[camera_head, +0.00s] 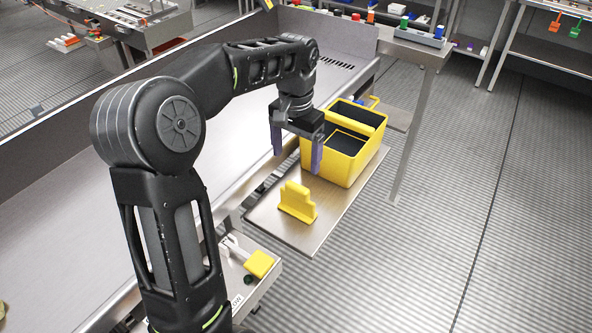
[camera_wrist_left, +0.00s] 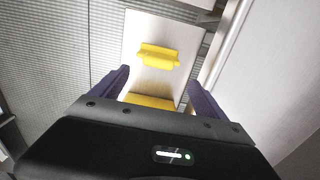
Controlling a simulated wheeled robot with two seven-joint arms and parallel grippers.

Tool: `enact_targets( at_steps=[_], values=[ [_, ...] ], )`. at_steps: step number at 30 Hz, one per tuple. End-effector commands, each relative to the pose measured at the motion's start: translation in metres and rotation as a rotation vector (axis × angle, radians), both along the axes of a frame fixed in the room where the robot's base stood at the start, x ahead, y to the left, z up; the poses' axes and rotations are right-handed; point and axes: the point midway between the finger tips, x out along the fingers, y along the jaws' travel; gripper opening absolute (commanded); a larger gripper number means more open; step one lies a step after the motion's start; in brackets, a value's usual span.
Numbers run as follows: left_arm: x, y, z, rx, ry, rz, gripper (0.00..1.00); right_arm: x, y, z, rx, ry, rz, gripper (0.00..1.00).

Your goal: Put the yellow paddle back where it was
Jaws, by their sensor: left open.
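A yellow stepped piece, which may be the paddle (camera_head: 297,203), stands on a bare metal shelf in front of a yellow bin (camera_head: 345,165). It also shows in the left wrist view (camera_wrist_left: 158,56), beyond my fingertips. A second yellow flat piece (camera_head: 260,263) lies at the lower tray, near a white handle; I cannot tell which one is the paddle. My left gripper (camera_head: 297,155) is open and empty, with its purple fingers pointing down by the bin's near left side. In the left wrist view the fingers (camera_wrist_left: 160,85) are spread wide. My right gripper is not in view.
The yellow bin has a dark interior and stands on the metal shelf (camera_head: 268,222). A long metal trough (camera_head: 225,95) runs along the left of the shelf. A side table (camera_head: 410,42) with small coloured items stands behind. The striped floor (camera_head: 470,200) at right is clear.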

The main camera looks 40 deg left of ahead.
Motion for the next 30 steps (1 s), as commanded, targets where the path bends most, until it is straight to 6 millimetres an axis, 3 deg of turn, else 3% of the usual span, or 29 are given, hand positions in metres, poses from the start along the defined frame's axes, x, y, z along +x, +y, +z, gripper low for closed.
enact_targets(
  at_steps=[6, 30],
  values=[
    [0.0000, -0.0003, 0.0142, 0.000, -0.001, -0.001, 0.85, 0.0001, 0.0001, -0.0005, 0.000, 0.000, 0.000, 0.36],
    [-0.0001, -0.0001, 0.0136, 0.000, 0.000, 0.000, 0.85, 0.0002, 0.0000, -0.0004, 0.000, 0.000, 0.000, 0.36]
  ],
)
